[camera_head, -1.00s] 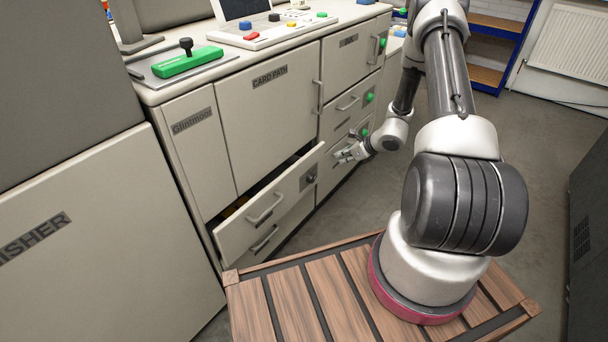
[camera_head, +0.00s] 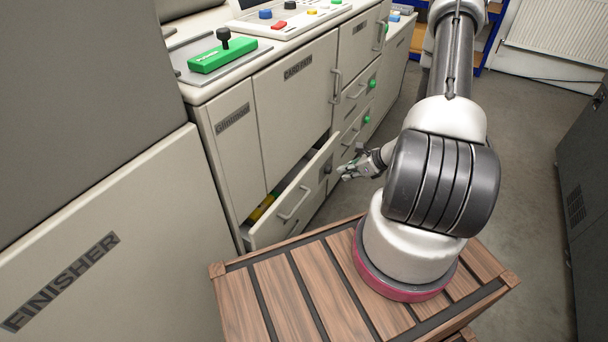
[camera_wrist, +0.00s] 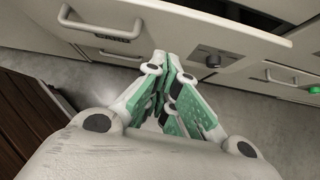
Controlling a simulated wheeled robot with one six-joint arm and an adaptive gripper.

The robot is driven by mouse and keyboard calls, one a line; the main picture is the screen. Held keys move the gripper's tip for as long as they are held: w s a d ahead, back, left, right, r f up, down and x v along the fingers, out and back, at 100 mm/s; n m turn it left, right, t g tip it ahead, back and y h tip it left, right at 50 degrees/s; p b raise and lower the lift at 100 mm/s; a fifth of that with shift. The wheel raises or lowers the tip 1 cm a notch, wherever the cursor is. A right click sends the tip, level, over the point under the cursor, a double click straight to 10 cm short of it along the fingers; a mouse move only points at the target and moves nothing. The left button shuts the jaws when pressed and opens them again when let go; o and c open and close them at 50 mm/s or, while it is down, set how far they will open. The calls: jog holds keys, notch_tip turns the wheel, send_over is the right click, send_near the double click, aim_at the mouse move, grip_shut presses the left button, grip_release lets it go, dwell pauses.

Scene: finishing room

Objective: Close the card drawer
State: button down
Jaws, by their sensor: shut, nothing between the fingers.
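The card drawer (camera_head: 291,203) is the pulled-out drawer low in the pale cabinet, under the panel marked CARD PATH (camera_head: 297,100). It stands open, with a dark gap above its front and yellow contents (camera_head: 262,208) showing inside. Its front has a bar handle and a dark round knob. My gripper (camera_head: 346,172) is shut and empty, just right of the drawer front's right end. In the wrist view my gripper (camera_wrist: 174,62) points at the drawer front (camera_wrist: 165,22), with the handle to its left and the dark knob to its right. I cannot tell whether it touches the front.
More drawers with green knobs (camera_head: 366,119) lie to the right of the card drawer, closed. A green lever block (camera_head: 222,56) and a button panel (camera_head: 290,22) are on the countertop. A large FINISHER cabinet (camera_head: 110,215) stands at left. Grey floor is clear at right.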

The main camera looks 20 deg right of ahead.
aim_at(304, 169)
jog(key=shift+n, duration=0.5)
jog(key=shift+w+a+f, duration=1.15)
jog(key=shift+w, duration=0.4)
jog(key=shift+w+a+f, duration=1.15)
jog(key=shift+w+a, duration=0.05)
jog(key=shift+w, duration=0.3)
jog(key=shift+w+a+f, duration=1.15)
jog(key=shift+w, duration=0.4)
jog(key=w+a, duration=0.1)
jog(key=w, duration=0.1)
jog(key=w+a, duration=0.2)
jog(key=shift+w, duration=0.2)
jog(key=shift+a+r, duration=0.1)
